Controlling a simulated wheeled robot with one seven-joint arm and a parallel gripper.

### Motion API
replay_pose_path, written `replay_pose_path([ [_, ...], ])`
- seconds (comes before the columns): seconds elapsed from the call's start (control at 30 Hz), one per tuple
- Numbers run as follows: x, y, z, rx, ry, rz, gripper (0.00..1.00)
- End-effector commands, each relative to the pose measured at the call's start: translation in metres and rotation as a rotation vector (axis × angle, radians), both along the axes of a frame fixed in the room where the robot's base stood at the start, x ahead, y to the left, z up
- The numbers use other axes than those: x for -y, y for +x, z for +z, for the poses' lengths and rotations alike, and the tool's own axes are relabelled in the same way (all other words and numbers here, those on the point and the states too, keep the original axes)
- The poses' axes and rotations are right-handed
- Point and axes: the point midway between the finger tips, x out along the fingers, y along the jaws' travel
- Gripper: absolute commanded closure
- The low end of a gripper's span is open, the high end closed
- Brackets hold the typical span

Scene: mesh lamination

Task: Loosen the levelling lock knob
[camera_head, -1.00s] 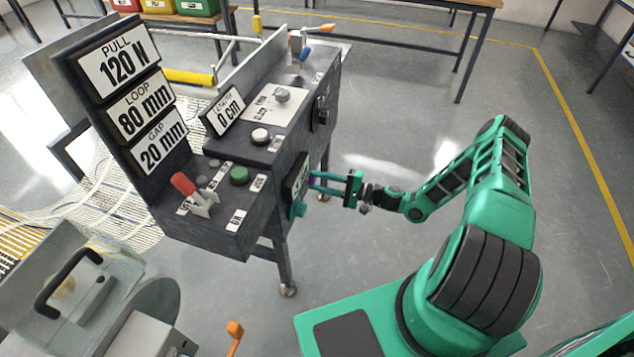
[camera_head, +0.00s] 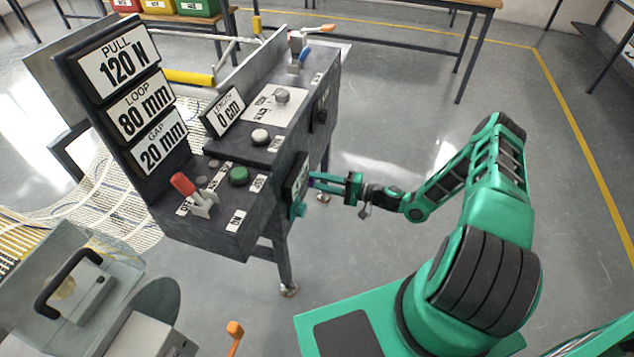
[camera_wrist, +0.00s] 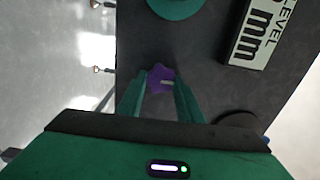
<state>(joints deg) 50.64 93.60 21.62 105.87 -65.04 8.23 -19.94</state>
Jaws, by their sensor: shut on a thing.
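The levelling lock knob is a small purple lobed knob (camera_wrist: 161,77) on the dark side face of the machine. My gripper (camera_wrist: 160,88) has its two green fingers on either side of it, shut on it. A pale mark shows on the knob's lower part. In the head view my gripper (camera_head: 318,180) reaches the machine's side from the right, and only a sliver of purple shows at its tips. A green round knob (camera_wrist: 172,8) and a white LEVEL display in mm (camera_wrist: 262,35) are near the purple knob on the same face.
The dark machine console (camera_head: 225,215) carries a red lever (camera_head: 183,184), a green button (camera_head: 239,175) and tall display signs (camera_head: 120,65). A dark round part (camera_wrist: 238,122) lies close to the right finger. The floor right of the machine is clear around my arm.

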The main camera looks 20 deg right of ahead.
Motion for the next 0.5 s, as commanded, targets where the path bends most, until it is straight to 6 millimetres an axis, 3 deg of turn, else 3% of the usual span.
replay_pose_path([
  [0.1, 0.0046, 0.0015, -0.0026, -0.001, -0.009, -0.009, 0.90],
  [0.13, 0.0044, 0.0015, -0.0026, -0.001, -0.009, -0.008, 0.60],
  [0.2, 0.0037, 0.0012, -0.0024, -0.002, -0.007, -0.007, 0.48],
  [0.5, 0.0024, -0.0005, -0.0013, -0.002, -0.003, -0.003, 0.48],
])
